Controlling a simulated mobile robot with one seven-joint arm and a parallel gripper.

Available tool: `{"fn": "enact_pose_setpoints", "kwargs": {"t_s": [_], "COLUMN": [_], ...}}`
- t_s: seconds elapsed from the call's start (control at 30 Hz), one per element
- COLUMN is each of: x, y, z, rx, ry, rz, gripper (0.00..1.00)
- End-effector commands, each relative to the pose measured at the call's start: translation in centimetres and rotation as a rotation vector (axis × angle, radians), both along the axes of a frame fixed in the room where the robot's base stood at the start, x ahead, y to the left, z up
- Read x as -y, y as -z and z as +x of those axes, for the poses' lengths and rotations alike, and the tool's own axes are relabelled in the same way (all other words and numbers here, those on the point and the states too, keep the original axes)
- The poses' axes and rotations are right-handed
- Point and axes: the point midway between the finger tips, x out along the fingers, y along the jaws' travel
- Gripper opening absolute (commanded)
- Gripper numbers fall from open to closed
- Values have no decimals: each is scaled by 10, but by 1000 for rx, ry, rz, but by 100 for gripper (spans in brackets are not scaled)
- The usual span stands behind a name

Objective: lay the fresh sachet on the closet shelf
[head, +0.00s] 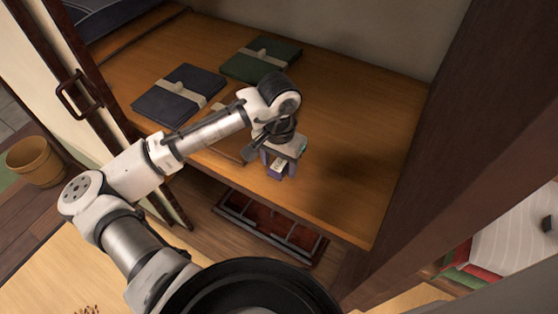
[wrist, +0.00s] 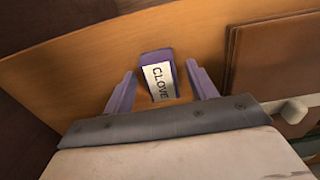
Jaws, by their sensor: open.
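The sachet (wrist: 155,65) is purple with a white label reading "CLOVE". In the wrist view it is between the two spread purple fingers of my gripper (wrist: 160,70), with a gap on each side. It appears to rest on the wooden closet shelf (head: 345,120), near the front edge. In the head view, my gripper (head: 279,170) points down over the front part of the shelf. There the sachet's pale label (head: 279,166) shows between the fingers, and the rest is mostly hidden.
A dark blue folded cloth (head: 163,104) and a green one (head: 248,67), both with pale bands, lie further back on the shelf. A brown flat item (wrist: 275,60) lies right of the sachet. A dark wooden post (head: 450,150) bounds the right.

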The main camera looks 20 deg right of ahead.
Motion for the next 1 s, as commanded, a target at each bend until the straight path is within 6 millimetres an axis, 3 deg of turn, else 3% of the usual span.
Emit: {"fn": "enact_pose_setpoints", "kwargs": {"t_s": [0.17,0.6,0.8,1.0], "x": [1,0,0,0], "y": [-16,-104,-121,-123], "z": [1,1,0,0], "rx": [2,2,1,0], "ry": [0,1,1,0], "rz": [-1,-1,-1,0], "gripper": [57,57,57,57]}}
